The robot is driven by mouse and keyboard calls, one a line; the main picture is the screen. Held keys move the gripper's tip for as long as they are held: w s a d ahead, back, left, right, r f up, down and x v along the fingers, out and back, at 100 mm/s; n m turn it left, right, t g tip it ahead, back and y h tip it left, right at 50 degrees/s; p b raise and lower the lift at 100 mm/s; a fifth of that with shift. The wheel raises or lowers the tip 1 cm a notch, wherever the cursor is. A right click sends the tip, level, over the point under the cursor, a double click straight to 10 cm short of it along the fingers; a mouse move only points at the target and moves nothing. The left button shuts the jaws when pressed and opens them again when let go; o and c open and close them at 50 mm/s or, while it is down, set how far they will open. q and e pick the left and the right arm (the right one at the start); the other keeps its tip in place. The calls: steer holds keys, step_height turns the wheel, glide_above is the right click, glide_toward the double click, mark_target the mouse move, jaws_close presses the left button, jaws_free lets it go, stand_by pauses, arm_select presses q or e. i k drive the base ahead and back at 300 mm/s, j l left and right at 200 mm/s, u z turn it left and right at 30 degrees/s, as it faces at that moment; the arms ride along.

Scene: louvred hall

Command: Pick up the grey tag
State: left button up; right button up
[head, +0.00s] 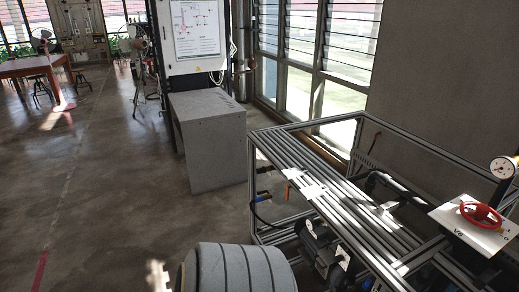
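I cannot make out a grey tag anywhere in the head view. A metal-profile rig (252,190) stands at the right, its top made of parallel grey rails. Bright patches lie on the rails; they look like sunlight, and I cannot tell whether a tag is among them. A white plate (457,232) with a red handwheel (481,215) sits at the rig's right end.
A grey box-like bench (215,150) stands before a white panel (198,68) with a diagram. A grey ribbed rounded object (240,270) is at the bottom. A reddish-brown table (32,66) is far left. The floor (110,180) at left is open.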

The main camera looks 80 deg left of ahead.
mark_target(313, 191)
steer(key=j+u, duration=0.25)
steer(key=u, duration=0.25)
steer(key=i+j+u, duration=0.15)
steer(key=u, duration=0.3)
steer(key=i+j+u, duration=0.1)
steer(key=j+u, duration=0.2)
steer(key=u, duration=0.2)
steer(key=i+j+u, duration=0.1)
steer(key=u, duration=0.4)
steer(key=i+j, duration=0.2)
steer(key=i, duration=0.25)
